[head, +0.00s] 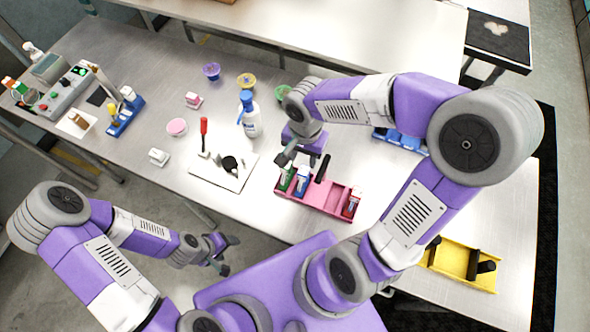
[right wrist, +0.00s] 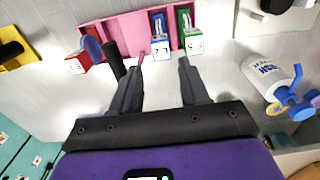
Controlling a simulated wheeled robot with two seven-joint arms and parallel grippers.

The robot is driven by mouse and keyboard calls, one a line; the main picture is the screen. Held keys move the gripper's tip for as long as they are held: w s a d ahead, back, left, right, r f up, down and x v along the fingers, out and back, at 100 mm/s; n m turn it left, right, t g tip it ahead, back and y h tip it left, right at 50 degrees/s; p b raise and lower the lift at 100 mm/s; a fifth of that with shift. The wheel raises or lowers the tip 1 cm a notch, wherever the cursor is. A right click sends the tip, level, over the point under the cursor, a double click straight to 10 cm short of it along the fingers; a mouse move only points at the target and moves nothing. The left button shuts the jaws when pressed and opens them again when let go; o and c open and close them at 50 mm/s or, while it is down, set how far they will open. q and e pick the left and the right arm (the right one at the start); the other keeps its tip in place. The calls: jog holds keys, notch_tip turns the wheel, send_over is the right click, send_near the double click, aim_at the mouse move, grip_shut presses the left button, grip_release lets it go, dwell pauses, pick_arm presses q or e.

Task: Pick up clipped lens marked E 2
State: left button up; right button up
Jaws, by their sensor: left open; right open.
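A pink tray (head: 328,203) on the table holds a green module (head: 286,179), a blue module (head: 303,182) and a red module (head: 351,204). In the right wrist view the blue module (right wrist: 160,47) and the green module (right wrist: 191,42) show white labelled faces; the red module (right wrist: 77,63) is further left. The label characters are too small to read surely, so I cannot tell which is E 2. My right gripper (head: 304,163) is open and empty above the tray; its fingertips (right wrist: 162,66) point toward the blue module. My left gripper (head: 222,254) is open and empty, off the table's front edge.
A yellow tray (head: 457,262) is at right, and a blue tray (head: 402,141) is partly behind my right arm.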

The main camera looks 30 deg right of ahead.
aim_at(303, 171)
jog(key=shift+s+f+b, duration=0.25)
jog(key=shift+f+b, duration=0.15)
jog(key=shift+f, duration=0.05)
jog(key=f, duration=0.7)
jog(key=shift+w+d+f+b, duration=0.15)
jog(key=shift+w+f+b, duration=0.15)
jog(key=shift+w, duration=0.1)
jog(key=shift+r, duration=0.1)
grip_shut()
